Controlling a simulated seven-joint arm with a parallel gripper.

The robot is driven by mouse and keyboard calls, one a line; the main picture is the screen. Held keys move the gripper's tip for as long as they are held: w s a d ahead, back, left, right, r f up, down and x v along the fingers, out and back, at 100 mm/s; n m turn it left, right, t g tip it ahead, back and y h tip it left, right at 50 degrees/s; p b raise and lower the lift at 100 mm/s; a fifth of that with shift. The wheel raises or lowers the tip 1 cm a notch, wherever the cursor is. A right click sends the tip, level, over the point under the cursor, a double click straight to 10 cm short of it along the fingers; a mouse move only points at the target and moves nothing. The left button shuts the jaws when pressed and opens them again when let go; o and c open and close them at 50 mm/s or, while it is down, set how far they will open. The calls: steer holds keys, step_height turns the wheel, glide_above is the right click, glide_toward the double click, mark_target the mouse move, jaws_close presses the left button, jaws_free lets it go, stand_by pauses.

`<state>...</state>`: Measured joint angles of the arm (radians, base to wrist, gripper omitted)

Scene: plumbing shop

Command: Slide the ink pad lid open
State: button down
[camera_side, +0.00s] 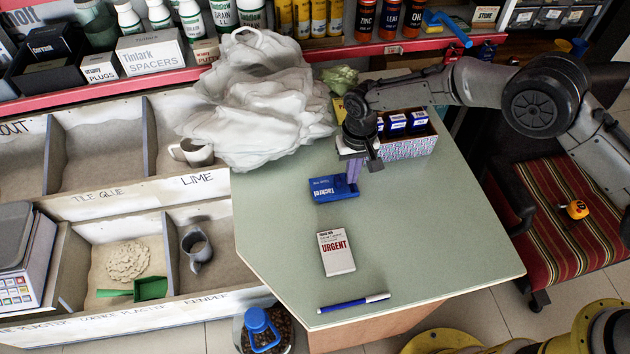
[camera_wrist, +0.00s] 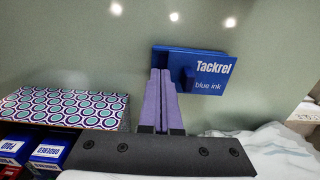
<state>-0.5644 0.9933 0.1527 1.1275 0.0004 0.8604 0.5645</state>
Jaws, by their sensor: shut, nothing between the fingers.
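The ink pad (camera_side: 322,190) is a flat blue box with white lettering, lying on the green table top. In the wrist view the ink pad (camera_wrist: 215,68) reads "Tackret blue ink" and has a raised blue tab (camera_wrist: 189,77) near its left end. My gripper (camera_side: 351,182) is at the pad's right end in the side view. In the wrist view its purple fingers (camera_wrist: 160,76) are together and empty, just left of the tab. I cannot tell whether they touch the tab. The lid looks closed or nearly so; no ink surface is clearly visible.
A patterned box (camera_side: 408,148) holding small blue packets stands behind my gripper. A white plastic bag (camera_side: 265,105) bulges over the table's back left. An "URGENT" packet (camera_side: 336,252) and a blue pen (camera_side: 354,303) lie towards the front. The table's right side (camera_side: 450,225) is clear.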

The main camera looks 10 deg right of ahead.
mark_target(331, 187)
steer(key=shift+s+a+f, duration=0.1)
steer(key=shift+a+f, duration=0.15)
steer(key=shift+a, duration=0.65)
steer(key=shift+s+a+f, duration=0.1)
steer(key=shift+a+f, duration=0.15)
steer(key=shift+a, duration=0.65)
steer(key=shift+s+a+f, duration=0.1)
steer(key=shift+a+f, duration=0.15)
steer(key=shift+a, duration=0.65)
steer(key=shift+d, duration=0.2)
steer(key=shift+w+a+r, duration=0.1)
steer(key=shift+r, duration=1.85)
steer(key=shift+w+a+r, duration=0.1)
steer(key=shift+r, duration=1.85)
